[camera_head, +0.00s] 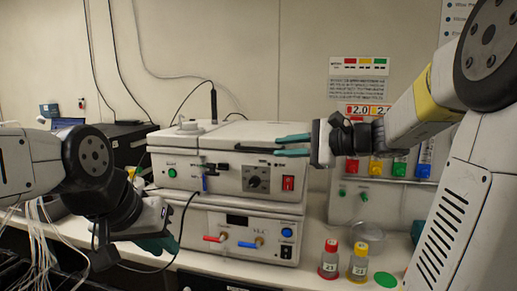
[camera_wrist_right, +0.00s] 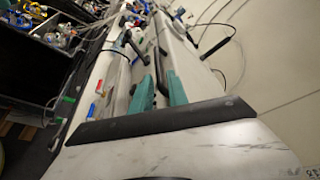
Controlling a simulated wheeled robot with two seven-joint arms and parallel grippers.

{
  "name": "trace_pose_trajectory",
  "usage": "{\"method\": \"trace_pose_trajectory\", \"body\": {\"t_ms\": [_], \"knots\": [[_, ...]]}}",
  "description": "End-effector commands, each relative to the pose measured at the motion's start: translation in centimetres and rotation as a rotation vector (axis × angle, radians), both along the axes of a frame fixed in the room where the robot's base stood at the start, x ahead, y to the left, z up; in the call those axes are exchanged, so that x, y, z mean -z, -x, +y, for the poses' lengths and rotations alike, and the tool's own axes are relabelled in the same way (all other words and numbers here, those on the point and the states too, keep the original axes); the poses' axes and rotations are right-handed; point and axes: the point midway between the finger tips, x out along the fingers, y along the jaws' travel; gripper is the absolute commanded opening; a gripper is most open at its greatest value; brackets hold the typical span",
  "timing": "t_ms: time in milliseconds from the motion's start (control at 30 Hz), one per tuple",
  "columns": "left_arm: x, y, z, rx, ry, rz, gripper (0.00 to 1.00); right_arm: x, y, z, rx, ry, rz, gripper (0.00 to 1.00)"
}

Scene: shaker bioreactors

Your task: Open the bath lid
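The bath (camera_head: 225,175) is a white box with a knob, a red switch and a green button on its front. Its flat pale lid (camera_head: 235,134) is down, with a dark handle (camera_head: 253,149) along the front edge. My right gripper (camera_head: 292,146) is at the lid's front right, its two teal fingers apart. In the right wrist view the fingers (camera_wrist_right: 160,92) point along the dark handle bar (camera_wrist_right: 163,65), which appears to run between them; contact cannot be told. My left gripper (camera_head: 160,243) hangs low at the left, its teal fingers partly hidden by its own body.
A second white unit (camera_head: 240,232) with red and blue valves stands under the bath. A red-capped bottle (camera_head: 329,260) and a yellow-capped bottle (camera_head: 359,263) stand at the front right. A black probe with a cable (camera_head: 214,105) rises behind the lid.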

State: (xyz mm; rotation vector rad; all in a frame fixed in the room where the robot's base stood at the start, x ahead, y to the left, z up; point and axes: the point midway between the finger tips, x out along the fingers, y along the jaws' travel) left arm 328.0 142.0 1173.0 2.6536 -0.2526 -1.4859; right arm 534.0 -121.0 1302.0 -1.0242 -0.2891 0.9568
Motion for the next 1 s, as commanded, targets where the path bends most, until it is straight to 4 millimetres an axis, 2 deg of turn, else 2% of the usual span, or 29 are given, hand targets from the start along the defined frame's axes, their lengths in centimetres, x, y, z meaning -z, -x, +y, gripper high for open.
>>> {"method": "trace_pose_trajectory", "body": {"t_ms": [200, 400, 767, 867, 1000], "knots": [[0.0, 0.0, 0.0, 0.000, 0.000, 0.000, 0.20, 0.9, -2.0, 3.0, -0.005, 0.003, 0.002, 0.20], [0.0, 0.0, 0.0, 0.000, 0.000, 0.000, 0.20, 1.4, -3.4, 4.9, -0.004, 0.004, 0.001, 0.20], [0.0, 0.0, 0.0, 0.000, 0.000, 0.000, 0.20, 1.5, -3.8, 5.4, -0.003, 0.004, 0.000, 0.20], [0.0, 0.0, 0.0, 0.000, 0.000, 0.000, 0.20, 1.5, -3.8, 5.4, -0.003, 0.004, 0.000, 0.02], [0.0, 0.0, 0.0, 0.000, 0.000, 0.000, 0.20, 1.5, -3.8, 5.4, -0.002, 0.005, 0.000, 0.00]]}}
